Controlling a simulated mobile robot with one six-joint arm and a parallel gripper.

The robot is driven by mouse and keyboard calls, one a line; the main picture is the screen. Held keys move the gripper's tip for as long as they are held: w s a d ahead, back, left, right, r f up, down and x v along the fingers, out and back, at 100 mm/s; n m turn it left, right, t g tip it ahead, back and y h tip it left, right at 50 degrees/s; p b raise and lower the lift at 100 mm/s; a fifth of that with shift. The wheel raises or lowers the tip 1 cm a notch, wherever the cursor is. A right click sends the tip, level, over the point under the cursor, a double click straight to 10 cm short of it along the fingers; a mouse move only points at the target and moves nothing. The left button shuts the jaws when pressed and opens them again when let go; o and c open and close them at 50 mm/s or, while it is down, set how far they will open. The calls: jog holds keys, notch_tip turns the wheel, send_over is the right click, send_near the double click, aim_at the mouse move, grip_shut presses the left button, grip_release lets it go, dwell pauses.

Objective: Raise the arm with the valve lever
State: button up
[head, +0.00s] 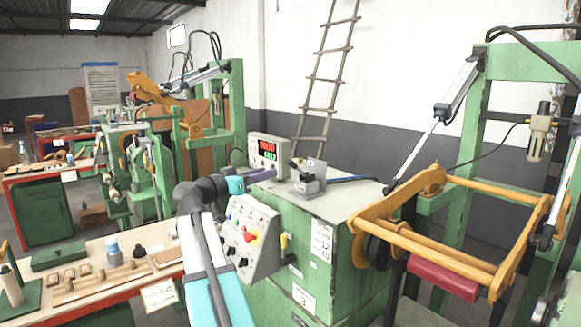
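A small grey valve block (307,182) with an upright plate and a dark lever (295,163) stands on top of the green cabinet. My gripper (268,174), at the end of my cyan and dark grey arm, points right toward the valve and appears a little short of it. Its fingers are small and seen from the side, so their opening is unclear. The orange-yellow machine arm (455,237) is a frame on the right, roughly level, with a dark red roller (444,277) under it. A pneumatic cylinder (459,90) slants down toward it.
A sloped grey control box (250,239) with buttons and a yellow handle (284,242) is on the cabinet's front. A counter with red and green digits (267,150) stands behind my gripper. A workbench (109,252) with tools is at left. A ladder (330,80) leans on the wall.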

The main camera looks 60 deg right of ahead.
aim_at(293, 165)
jog(key=d+p, duration=0.1)
jog(key=d, duration=0.3)
jog(key=s+d+p, duration=0.1)
jog(key=d+p, duration=0.1)
jog(key=d, duration=0.2)
jog(key=s+d+p, duration=0.1)
jog(key=d, duration=0.3)
jog(key=shift+s+d, duration=0.15)
jog(key=shift+s+d+p, duration=0.15)
jog(key=shift+d+p, duration=0.25)
jog(key=shift+d, duration=0.1)
